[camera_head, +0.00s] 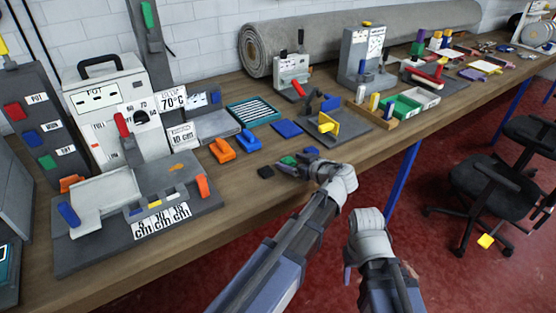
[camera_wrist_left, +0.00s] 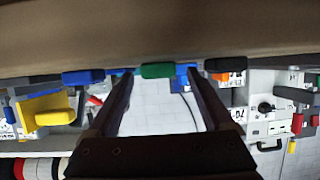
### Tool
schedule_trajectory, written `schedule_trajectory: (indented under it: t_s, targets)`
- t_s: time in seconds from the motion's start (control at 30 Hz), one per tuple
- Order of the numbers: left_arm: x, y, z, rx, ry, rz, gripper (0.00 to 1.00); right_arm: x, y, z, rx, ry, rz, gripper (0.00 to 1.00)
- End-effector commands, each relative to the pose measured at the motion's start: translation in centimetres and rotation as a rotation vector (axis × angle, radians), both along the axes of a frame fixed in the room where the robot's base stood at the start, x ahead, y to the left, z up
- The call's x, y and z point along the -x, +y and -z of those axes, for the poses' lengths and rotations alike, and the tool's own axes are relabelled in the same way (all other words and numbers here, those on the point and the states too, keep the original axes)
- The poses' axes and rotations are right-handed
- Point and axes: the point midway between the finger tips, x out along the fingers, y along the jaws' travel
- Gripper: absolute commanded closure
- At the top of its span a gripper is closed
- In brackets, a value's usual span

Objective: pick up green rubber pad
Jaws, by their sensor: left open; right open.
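The green rubber pad (camera_head: 288,160) lies on the workbench near its front edge, between a blue pad and a dark pad. In the head view my left gripper (camera_head: 287,167) is low over the bench beside it and partly covers it. In the left wrist view the green pad (camera_wrist_left: 157,70) shows between the two open fingers, near their tips (camera_wrist_left: 160,73). I cannot tell whether the fingers touch it. My right arm's wrist (camera_head: 368,218) hangs in front of the bench, and its gripper does not show.
The dark pad (camera_head: 265,172) and the blue pad (camera_head: 311,152) lie close on either side. A grey fixture (camera_head: 140,213) is at left. Bare bench (camera_head: 245,200) lies in front.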

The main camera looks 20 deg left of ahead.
Motion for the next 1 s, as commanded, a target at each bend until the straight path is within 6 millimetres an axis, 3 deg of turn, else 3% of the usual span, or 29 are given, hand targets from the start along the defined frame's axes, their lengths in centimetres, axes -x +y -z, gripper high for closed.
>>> schedule_trajectory:
  t_s: [0.3,1.0]
  targets:
    - [-0.09,-0.3,0.3,0.0,0.0,0.0,0.16,0.02,-0.02,0.3,0.0,0.0,0.0,0.5]
    - [-0.1,-0.28,0.31,0.001,0.001,0.0,0.95,0.01,-0.01,0.3,0.0,0.0,0.0,0.5]
